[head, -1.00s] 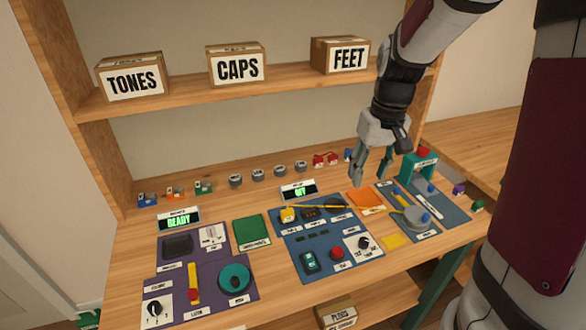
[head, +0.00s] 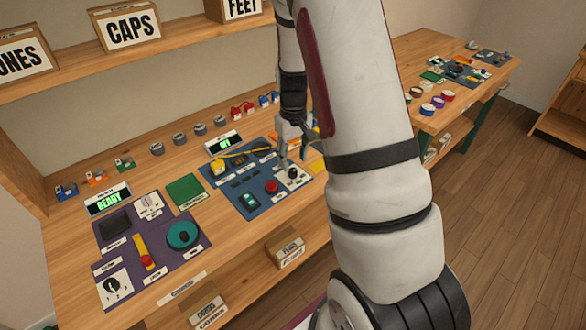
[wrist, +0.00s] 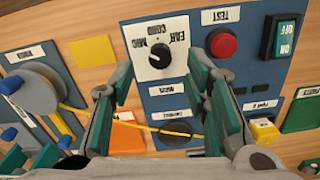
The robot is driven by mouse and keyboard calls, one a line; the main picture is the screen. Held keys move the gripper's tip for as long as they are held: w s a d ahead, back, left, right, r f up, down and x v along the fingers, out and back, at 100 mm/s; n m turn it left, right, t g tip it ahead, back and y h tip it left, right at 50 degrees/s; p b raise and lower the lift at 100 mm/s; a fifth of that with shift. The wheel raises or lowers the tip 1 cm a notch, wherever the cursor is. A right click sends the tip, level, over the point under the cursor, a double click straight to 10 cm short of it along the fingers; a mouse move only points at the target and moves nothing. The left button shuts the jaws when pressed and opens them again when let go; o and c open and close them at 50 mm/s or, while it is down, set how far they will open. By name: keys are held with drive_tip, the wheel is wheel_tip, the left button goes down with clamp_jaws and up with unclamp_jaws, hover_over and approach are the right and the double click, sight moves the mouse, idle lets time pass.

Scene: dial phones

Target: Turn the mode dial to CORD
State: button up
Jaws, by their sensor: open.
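The mode dial is a black round knob (wrist: 159,56) on a white plate with printed labels, which appear upside down in the wrist view; CORD is among them. The knob has a small light mark, but I cannot tell surely which label it faces. In the head view the dial (head: 292,174) sits at the front right of the blue panel (head: 235,205). My gripper (wrist: 163,82) is open and empty, with one green-padded finger to each side of the dial in the picture. In the head view my gripper (head: 294,152) is low, just above and behind the dial, apparently not touching it.
A red button (wrist: 221,43) and a green rocker switch (wrist: 282,37) are beside the dial. A yellow cord (wrist: 170,132) runs across behind it to a grey reel (wrist: 35,88). A purple panel (head: 175,262) lies to the left. My arm hides the table's right part.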

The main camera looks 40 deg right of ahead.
sight(293, 170)
wheel_tip(293, 170, down, 5)
drive_tip(key=shift+r, duration=0.1)
idle(0.3)
clamp_jaws()
